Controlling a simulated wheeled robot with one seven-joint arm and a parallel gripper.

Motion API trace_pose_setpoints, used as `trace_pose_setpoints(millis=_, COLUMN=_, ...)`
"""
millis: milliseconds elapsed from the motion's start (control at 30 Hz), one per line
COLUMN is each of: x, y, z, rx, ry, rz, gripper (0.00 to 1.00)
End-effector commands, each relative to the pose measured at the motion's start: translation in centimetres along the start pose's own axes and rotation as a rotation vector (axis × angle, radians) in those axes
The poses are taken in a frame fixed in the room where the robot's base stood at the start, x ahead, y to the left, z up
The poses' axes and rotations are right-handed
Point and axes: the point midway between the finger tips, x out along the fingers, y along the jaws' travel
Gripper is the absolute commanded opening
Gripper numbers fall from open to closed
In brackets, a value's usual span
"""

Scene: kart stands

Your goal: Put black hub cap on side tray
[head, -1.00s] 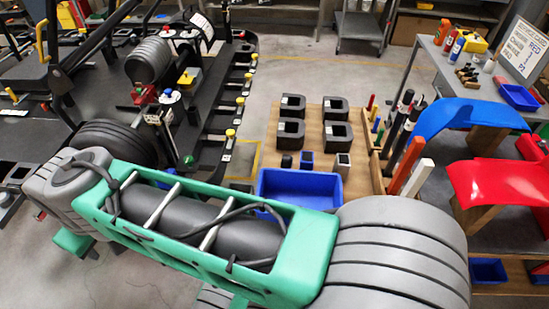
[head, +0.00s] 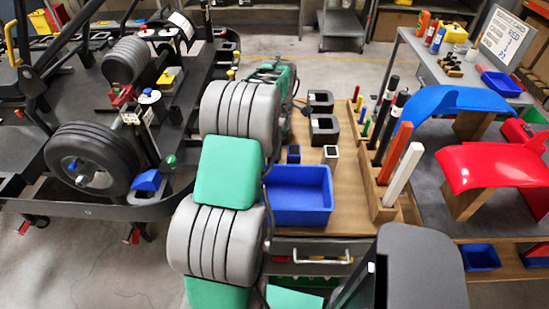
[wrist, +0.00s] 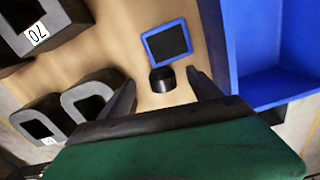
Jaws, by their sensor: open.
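A small dark round piece, which looks like the black hub cap (wrist: 162,79), stands on the wooden board in the wrist view. My gripper (wrist: 164,90) is open, with one finger on either side of it in that view; I cannot tell if they touch it. In the head view my arm hides the gripper and this piece. I cannot tell for sure which surface is the side tray; the kart's dark side ledge (head: 110,211) runs below its wheel at the left.
A small blue-rimmed square holder (wrist: 167,42) stands close to the dark piece. A blue bin (head: 297,212) stands nearby, with black labelled blocks (head: 322,128) on the other side. Upright rods (head: 400,165) and the red panel (head: 495,168) are at the right.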

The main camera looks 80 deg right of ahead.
Motion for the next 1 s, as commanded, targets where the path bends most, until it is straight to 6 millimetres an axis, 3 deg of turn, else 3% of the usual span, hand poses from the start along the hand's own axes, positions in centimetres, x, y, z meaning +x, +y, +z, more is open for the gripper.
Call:
trace_pose_setpoints(millis=400, x=6.1, y=0.0, z=-0.6, rx=0.001, ry=0.0, rz=0.001, gripper=0.73)
trace_pose_setpoints(millis=633, x=6.4, y=0.0, z=-0.6, rx=0.001, ry=0.0, rz=0.003, gripper=0.73)
trace_pose_setpoints(millis=1000, x=6.4, y=0.0, z=-0.6, rx=0.001, ry=0.0, rz=0.002, gripper=0.42)
